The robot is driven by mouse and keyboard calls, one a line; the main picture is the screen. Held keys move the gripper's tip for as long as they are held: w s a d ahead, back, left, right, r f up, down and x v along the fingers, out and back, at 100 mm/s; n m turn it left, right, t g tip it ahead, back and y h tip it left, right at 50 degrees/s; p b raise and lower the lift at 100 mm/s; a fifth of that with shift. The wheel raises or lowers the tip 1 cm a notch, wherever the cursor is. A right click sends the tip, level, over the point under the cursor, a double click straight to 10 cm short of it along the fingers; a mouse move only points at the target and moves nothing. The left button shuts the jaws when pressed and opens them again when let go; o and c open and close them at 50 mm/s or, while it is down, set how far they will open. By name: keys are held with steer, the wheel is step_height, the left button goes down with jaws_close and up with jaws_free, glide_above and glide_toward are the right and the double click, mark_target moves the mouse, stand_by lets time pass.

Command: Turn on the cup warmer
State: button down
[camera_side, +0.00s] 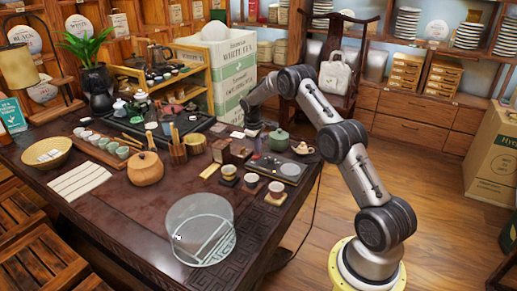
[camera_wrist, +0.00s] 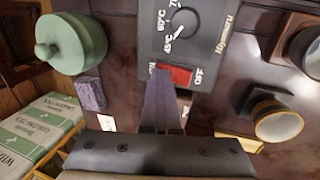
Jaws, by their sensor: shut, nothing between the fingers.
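The cup warmer is a dark flat unit (camera_side: 272,167) at the right end of the tea table in the side view. The wrist view shows its grey control panel (camera_wrist: 212,40) with a temperature dial (camera_wrist: 183,23) and a red rocker switch (camera_wrist: 181,75) below the dial. My gripper (camera_wrist: 164,72) is shut and empty. In the wrist view its fingertips lie at the left edge of the red switch and hide part of it. I cannot tell whether they touch it. In the side view my gripper (camera_side: 251,133) is low beside the warmer, its tips hard to make out.
A green lidded teapot (camera_wrist: 72,42) stands left of the panel in the wrist view and behind the warmer in the side view (camera_side: 278,140). Cups on coasters (camera_side: 252,180) stand in front of the warmer. A tall white tea box (camera_side: 235,75) is behind.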

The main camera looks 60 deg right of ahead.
steer(key=shift+a, duration=0.8)
steer(key=a+v, duration=0.1)
steer(key=v, duration=1.3)
steer(key=shift+f, duration=0.1)
steer(key=shift+d+r+h, duration=0.2)
steer(key=shift+d+h, duration=0.2)
steer(key=shift+d, duration=0.25)
steer(key=x, duration=1.4)
